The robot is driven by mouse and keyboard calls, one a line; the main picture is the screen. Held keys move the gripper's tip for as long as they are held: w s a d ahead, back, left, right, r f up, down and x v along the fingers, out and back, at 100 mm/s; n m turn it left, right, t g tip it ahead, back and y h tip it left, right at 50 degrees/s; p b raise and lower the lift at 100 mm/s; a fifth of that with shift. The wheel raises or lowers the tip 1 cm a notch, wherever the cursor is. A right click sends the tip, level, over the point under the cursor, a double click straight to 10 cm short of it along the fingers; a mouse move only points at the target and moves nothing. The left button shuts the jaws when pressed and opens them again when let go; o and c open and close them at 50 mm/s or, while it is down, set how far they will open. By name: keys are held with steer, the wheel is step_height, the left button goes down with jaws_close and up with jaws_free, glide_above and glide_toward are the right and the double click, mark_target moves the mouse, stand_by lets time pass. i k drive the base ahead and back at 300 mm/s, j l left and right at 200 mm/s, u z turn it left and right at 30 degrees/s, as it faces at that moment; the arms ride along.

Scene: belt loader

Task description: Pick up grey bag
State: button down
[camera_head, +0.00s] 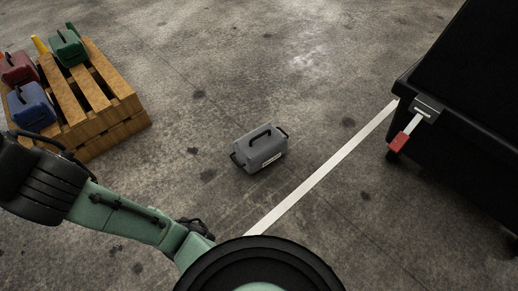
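The grey bag (262,152) stands upright on the concrete floor near the middle of the head camera view. It has a dark handle on top and dark handles at its ends, with a small pale label low on its front. Nothing touches it. My green and black arm comes in from the left and bottom of the view. My gripper cannot be made out, so I cannot see its fingers or what they hold.
A wooden pallet (111,98) at the upper left carries red (18,70), blue (31,107) and green (69,47) bags. A black loader (455,120) with a red-ended lever (402,141) stands right. A white floor line (325,169) runs between it and the bag. Floor around the bag is clear.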

mark_target(259, 148)
steer(key=i+l, duration=0.3)
steer(key=i+l+u, duration=0.15)
steer(key=i+l, duration=0.15)
steer(key=l, duration=0.2)
steer(key=i+l, duration=0.3)
steer(key=l, duration=0.15)
steer(key=i+l+u, duration=0.15)
steer(key=l, duration=0.25)
steer(key=i, duration=0.1)
